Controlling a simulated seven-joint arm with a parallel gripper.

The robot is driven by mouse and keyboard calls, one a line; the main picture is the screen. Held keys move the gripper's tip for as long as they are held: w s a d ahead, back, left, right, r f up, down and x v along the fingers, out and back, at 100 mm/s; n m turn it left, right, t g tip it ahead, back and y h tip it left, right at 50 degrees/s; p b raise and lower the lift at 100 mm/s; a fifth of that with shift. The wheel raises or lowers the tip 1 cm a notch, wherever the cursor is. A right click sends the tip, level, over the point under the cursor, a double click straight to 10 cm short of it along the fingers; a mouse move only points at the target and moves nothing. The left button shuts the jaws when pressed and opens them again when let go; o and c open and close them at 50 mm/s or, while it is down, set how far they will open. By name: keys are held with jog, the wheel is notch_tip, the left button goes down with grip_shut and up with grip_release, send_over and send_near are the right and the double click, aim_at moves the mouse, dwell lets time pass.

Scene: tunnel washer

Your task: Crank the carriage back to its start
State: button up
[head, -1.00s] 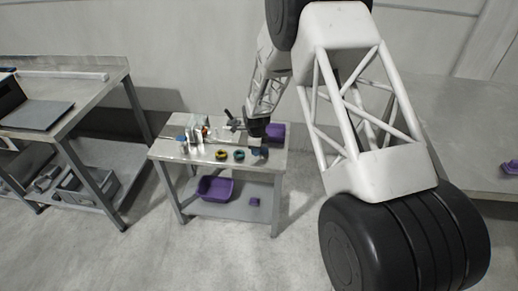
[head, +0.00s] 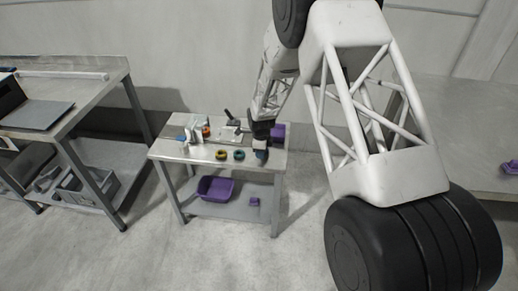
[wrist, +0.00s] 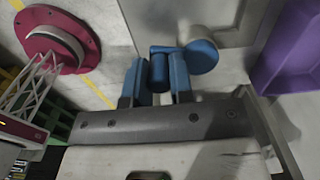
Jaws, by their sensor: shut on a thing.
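My gripper (wrist: 158,88) has its two blue fingers on either side of a blue crank knob (wrist: 159,72) and is shut on it. The knob joins a blue crank arm that runs to a round blue hub (wrist: 201,57), with a pale grey cylinder behind it. In the head view my gripper (head: 261,143) is low over the right front of the small metal table, with a bit of blue (head: 262,156) showing below it. I cannot tell the carriage apart among the small parts on the table; it may be partly hidden by my arm.
A purple bin (head: 277,131) stands close behind my gripper. Yellow (head: 221,154) and teal (head: 239,155) rings lie to the left on the metal table (head: 196,158). Small upright parts (head: 195,130) stand further left. A purple tub (head: 216,189) sits on the lower shelf.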

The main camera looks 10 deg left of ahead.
jog(key=shift+d, duration=1.2)
jog(key=shift+w, duration=0.1)
jog(key=shift+w+d, duration=0.6)
jog(key=shift+d, duration=0.2)
jog(key=shift+w+d, duration=0.1)
jog(key=shift+d, duration=0.1)
